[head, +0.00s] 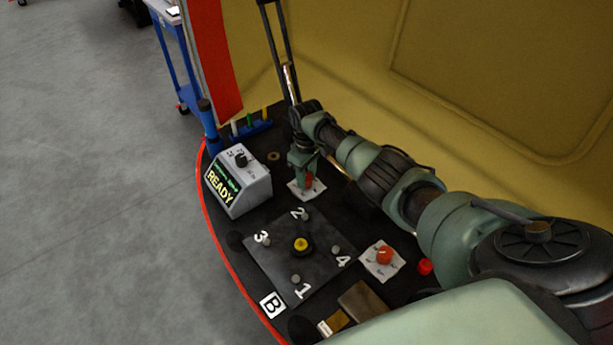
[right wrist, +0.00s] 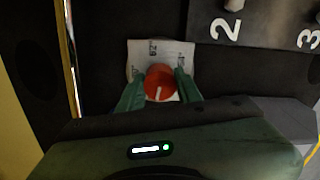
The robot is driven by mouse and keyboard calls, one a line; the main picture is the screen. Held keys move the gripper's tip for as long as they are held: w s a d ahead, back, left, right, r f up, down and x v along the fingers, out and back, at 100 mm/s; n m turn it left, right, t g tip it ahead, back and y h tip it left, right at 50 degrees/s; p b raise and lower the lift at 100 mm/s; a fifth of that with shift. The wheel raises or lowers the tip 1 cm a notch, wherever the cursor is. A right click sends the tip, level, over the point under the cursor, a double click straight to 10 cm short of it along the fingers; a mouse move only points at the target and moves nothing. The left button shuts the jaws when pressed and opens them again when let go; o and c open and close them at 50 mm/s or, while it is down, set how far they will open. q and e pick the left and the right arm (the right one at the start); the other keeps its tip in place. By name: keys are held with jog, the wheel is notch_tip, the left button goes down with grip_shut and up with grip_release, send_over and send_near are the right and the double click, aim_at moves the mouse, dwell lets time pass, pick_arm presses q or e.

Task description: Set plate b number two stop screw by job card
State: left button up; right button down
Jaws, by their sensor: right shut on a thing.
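Plate B (head: 270,262) is a dark square plate with grey screws numbered 1 to 4 and a yellow-topped knob (head: 301,245) in its middle. The number two stop screw (head: 306,216) stands at its far corner; the label 2 also shows in the right wrist view. My right gripper (head: 304,174) is just beyond that corner, off the plate. It is shut on a red knob (right wrist: 160,82) with a white pointer line, standing over a white marked card (right wrist: 148,50). The fingers are on both sides of the knob. My left gripper is out of view.
A grey box reading READY (head: 238,183) with a black dial stands left of the plate. A second red knob (head: 384,256) on a white card and a small red piece (head: 425,266) lie to the right. A blue rack (head: 250,130) is at the back. Brown blocks (head: 362,301) lie in front.

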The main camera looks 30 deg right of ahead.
jog(key=n, duration=0.6)
jog(key=n+b, duration=0.1)
jog(key=n, duration=0.5)
jog(key=shift+n, duration=0.3)
jog(key=shift+r, duration=0.1)
dwell(0.3)
jog(key=c, duration=1)
grip_release()
jog(key=shift+o, duration=0.2)
notch_tip(320, 180, up, 8)
jog(key=shift+f+p, duration=0.1)
jog(key=shift+p, duration=0.25)
jog(key=shift+f, duration=0.1)
